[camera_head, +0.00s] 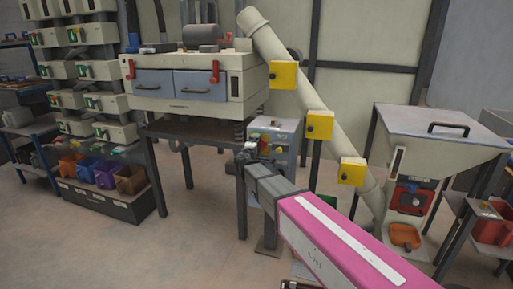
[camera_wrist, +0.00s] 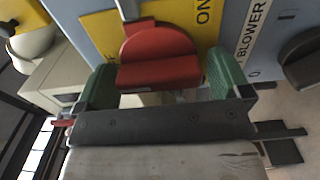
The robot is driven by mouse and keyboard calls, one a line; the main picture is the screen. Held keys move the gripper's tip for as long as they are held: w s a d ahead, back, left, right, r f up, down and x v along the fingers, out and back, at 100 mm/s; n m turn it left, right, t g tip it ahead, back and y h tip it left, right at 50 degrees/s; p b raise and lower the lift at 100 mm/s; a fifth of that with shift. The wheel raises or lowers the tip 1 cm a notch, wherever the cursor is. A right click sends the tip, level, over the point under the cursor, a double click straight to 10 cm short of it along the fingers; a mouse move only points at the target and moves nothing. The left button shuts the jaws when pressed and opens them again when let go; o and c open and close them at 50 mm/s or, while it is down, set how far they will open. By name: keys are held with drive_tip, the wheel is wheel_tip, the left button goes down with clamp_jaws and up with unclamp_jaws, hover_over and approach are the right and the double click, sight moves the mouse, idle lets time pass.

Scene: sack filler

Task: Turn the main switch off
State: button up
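The main switch is a red rotary knob (camera_wrist: 160,62) on a yellow plate (camera_wrist: 103,32) marked ON, in the wrist view. My gripper (camera_wrist: 162,85) has green-padded fingers, one on each side of the knob. The fingers are spread wide, with the knob's lower edge between them. The left pad looks very close to the knob, and a thin gap shows at the right; contact is not clear. In the head view, my gripper (camera_head: 250,152) is at the left side of the grey control box (camera_head: 286,130) and the knob is hard to make out.
A BLOWER label (camera_wrist: 252,30) and a dark knob (camera_wrist: 300,58) are right of the switch in the wrist view. The sieve machine (camera_head: 190,85) stands behind left, a slanted pipe (camera_head: 300,90) behind, and a hopper (camera_head: 435,130) at right. Floor at front left is clear.

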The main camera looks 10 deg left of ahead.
drive_tip(key=shift+s, duration=0.1)
drive_tip(key=s, duration=1)
drive_tip(key=shift+s+a, duration=0.3)
drive_tip(key=shift+a, duration=0.1)
idle(1.7)
